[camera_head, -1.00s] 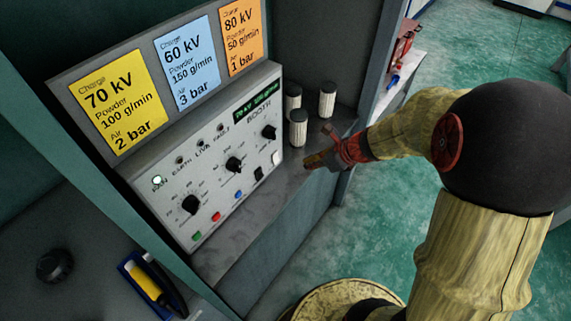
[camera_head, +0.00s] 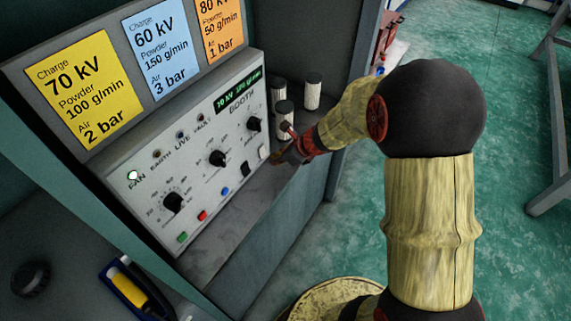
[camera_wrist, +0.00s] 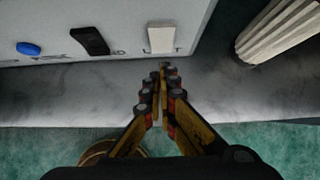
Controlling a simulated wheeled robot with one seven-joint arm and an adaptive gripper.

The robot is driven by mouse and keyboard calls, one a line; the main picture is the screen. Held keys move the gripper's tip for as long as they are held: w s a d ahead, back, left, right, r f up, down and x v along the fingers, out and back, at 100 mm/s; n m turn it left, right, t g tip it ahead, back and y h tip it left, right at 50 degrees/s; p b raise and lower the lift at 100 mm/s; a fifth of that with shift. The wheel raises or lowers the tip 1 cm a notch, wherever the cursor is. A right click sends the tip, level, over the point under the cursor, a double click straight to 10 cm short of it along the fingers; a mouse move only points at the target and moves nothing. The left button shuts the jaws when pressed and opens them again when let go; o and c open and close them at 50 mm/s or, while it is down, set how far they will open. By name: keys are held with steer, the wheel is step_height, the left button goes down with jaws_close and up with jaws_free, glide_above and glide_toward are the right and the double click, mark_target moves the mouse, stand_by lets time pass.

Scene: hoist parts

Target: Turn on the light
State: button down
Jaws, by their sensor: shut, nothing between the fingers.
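The control panel (camera_head: 190,170) labelled BOOTH stands on a grey ledge, with knobs, coloured buttons and two rocker switches low at its right end. The white rocker switch (camera_wrist: 161,39) sits above the letters L and T, partly hidden lettering, in the wrist view; it also shows in the head view (camera_head: 263,151). A black rocker switch (camera_wrist: 90,41) is left of it. My gripper (camera_wrist: 161,70) is shut and empty, its tips just below the white switch in the picture. It also shows in the head view (camera_head: 276,160). I cannot tell whether the tips touch the panel.
Ribbed white cylinders with dark tops (camera_head: 284,119) stand on the ledge right of the panel; one (camera_wrist: 280,30) is close to my gripper's right. A blue button (camera_wrist: 28,48) lies left. Three coloured cards (camera_head: 75,88) sit above. The grey ledge (camera_wrist: 60,95) is clear below the switches.

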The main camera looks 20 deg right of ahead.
mark_target(263, 152)
steer(key=shift+w+a+f, duration=0.15)
steer(key=shift+w+a, duration=0.35)
steer(key=shift+w, duration=0.1)
steer(key=shift+w+a+f, duration=0.2)
steer(key=shift+w, duration=0.1)
steer(key=shift+r, duration=0.1)
